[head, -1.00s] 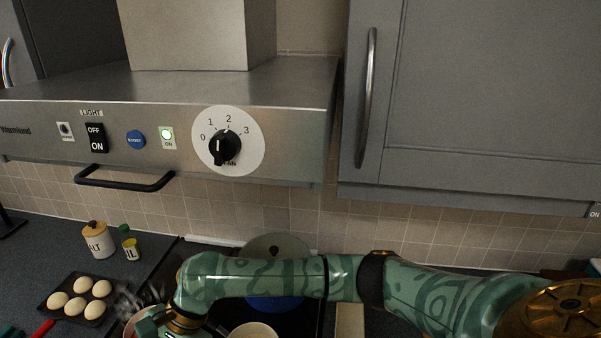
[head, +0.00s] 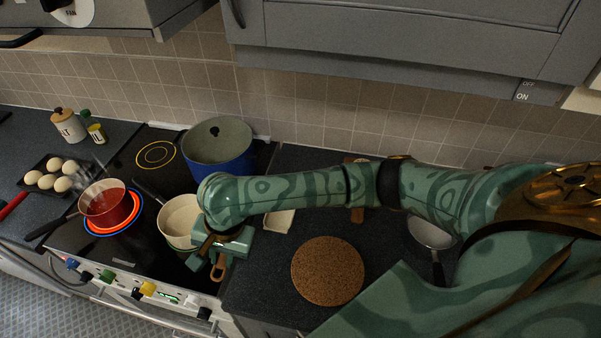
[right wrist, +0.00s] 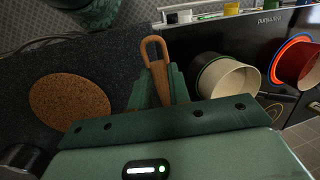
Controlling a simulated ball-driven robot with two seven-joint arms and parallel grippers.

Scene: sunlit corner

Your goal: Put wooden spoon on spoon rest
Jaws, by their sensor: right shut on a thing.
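My right gripper (head: 219,258) is shut on the wooden spoon (head: 217,272), near the stove's right front edge, just right of the cream pot. The spoon's looped, brown handle end sticks out past the fingers. In the right wrist view the spoon (right wrist: 155,58) shows between the two green fingers (right wrist: 160,88); its other end is hidden by the gripper. A pale, flat-looking piece (head: 279,221) on the counter, partly behind my right arm, may be the spoon rest; I cannot tell for sure. My left gripper is not in view.
A red pan (head: 108,209) sits on a glowing ring. The cream pot (head: 180,218) and a blue pot (head: 232,160) stand on the stove. A round cork mat (head: 328,271) lies on the counter. Eggs (head: 62,183) are at left; a small pan (head: 430,233) is at right.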

